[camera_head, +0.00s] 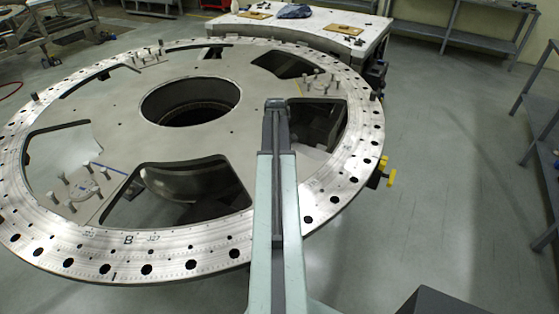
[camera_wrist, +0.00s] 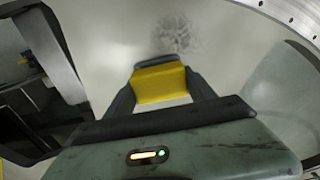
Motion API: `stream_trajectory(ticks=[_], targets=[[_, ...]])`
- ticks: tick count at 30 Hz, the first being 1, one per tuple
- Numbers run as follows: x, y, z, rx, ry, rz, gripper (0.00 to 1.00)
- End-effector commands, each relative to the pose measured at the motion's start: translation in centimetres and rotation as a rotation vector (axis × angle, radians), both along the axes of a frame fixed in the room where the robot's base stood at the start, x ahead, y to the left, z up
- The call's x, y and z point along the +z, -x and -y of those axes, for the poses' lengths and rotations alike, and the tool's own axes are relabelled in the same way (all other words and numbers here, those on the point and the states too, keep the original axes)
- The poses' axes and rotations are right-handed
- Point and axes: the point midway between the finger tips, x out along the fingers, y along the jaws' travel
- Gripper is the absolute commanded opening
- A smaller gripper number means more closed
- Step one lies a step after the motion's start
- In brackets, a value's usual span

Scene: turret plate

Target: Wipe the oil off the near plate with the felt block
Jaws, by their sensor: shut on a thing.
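In the wrist view my gripper (camera_wrist: 160,68) is shut on a yellow felt block (camera_wrist: 160,85). A dark, speckled oil smudge (camera_wrist: 180,36) lies on the pale plate surface (camera_wrist: 105,50), just beyond the block. I cannot tell whether the block touches the plate. In the head view my arm reaches out over the right part of the large round turret plate (camera_head: 110,115). The arm hides the felt block there, and I cannot make out the oil.
The plate has a large central hole (camera_head: 190,102), several wide cutouts and groups of upright pins (camera_head: 75,188). A white-topped workbench (camera_head: 300,22) stands behind it. Grey shelves (camera_head: 490,25) stand at the back right. The floor (camera_head: 440,170) between is clear.

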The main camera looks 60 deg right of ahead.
Motion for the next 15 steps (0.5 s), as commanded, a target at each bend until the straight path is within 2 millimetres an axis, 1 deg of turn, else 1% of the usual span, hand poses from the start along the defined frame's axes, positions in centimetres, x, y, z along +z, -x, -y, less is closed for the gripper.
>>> stream_trajectory(ticks=[1,6,12,15], targets=[[-0.1,-0.1,-0.7,0.001,-0.001,0.000,0.19],[-0.1,-0.8,-2.2,0.002,-0.002,0.000,0.19],[-0.2,-0.9,-2.5,0.001,-0.002,0.000,0.19],[-0.1,-1.1,-3.0,0.001,-0.003,0.000,0.19]])
